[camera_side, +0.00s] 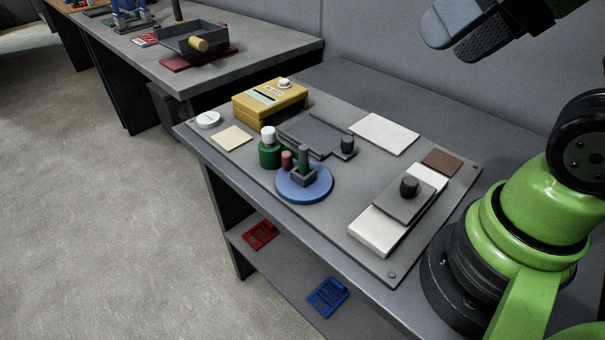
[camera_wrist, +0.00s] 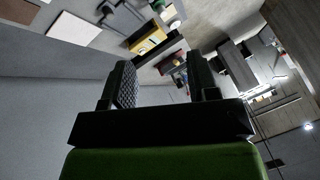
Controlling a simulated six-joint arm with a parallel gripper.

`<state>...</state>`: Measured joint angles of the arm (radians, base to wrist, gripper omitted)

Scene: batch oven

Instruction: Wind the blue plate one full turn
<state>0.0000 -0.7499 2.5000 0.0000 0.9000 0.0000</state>
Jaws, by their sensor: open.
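The blue plate (camera_side: 318,190) is a round disc near the front left edge of the board on the bench. A small grey block with a dark green peg (camera_side: 303,157) stands on it, and a reddish-brown peg (camera_side: 287,160) rises at its left side. My gripper (camera_side: 468,38) is high at the upper right in the side view, well away from the plate and partly cut off by the frame. In the wrist view my gripper (camera_wrist: 160,85) shows two separated fingers with nothing between them. I cannot make out the blue plate in the wrist view.
A green bottle (camera_side: 269,153) with a white cap stands close behind the plate. Behind it are a yellow box (camera_side: 270,98) and grey flat plates with a dark knob (camera_side: 347,145). A white block with a grey knobbed slab (camera_side: 404,200) lies to the right.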

